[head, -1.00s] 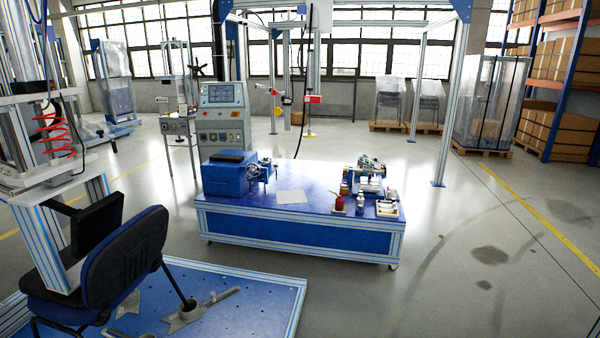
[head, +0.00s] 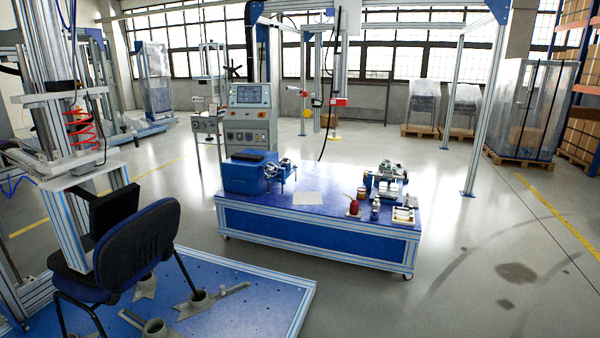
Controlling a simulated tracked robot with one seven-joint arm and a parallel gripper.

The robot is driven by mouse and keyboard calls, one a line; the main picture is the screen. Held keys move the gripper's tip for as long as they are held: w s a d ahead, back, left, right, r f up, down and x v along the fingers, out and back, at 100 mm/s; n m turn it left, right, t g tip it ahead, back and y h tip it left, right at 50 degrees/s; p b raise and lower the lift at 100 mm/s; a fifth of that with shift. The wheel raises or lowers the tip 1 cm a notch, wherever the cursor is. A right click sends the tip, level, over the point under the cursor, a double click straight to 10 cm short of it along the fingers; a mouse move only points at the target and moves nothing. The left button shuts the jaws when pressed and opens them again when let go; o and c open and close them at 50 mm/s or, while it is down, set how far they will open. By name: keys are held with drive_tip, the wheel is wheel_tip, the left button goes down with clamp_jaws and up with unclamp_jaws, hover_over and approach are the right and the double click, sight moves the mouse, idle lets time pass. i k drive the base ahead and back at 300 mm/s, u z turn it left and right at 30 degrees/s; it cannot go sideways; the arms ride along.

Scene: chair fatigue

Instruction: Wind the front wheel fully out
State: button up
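I cannot tell for sure which part is the front wheel. A blue machine (head: 248,177) stands on the left end of the blue workbench, with small metal wheel-like parts (head: 281,171) on its right side, too small to read in detail. A dark star-shaped handwheel (head: 233,71) shows on a frame further back, left of the control console. A metal device (head: 388,178) with round parts sits on the bench's right end. My gripper is not in view.
The blue workbench (head: 300,236) stands mid-floor. A dark chair (head: 140,243) is on a blue platform (head: 255,290) at lower left, beside a metal test frame (head: 58,205). A control console (head: 250,116) stands behind the bench. Floor right of the bench is clear.

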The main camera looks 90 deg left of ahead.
sight(270, 169)
drive_tip(key=z, duration=0.7)
drive_tip(key=i, duration=0.1)
drive_tip(key=u, duration=3.25)
drive_tip(key=i, duration=0.3)
drive_tip(key=u, duration=0.1)
drive_tip(key=i, duration=3.3)
drive_tip(key=u, duration=1.35)
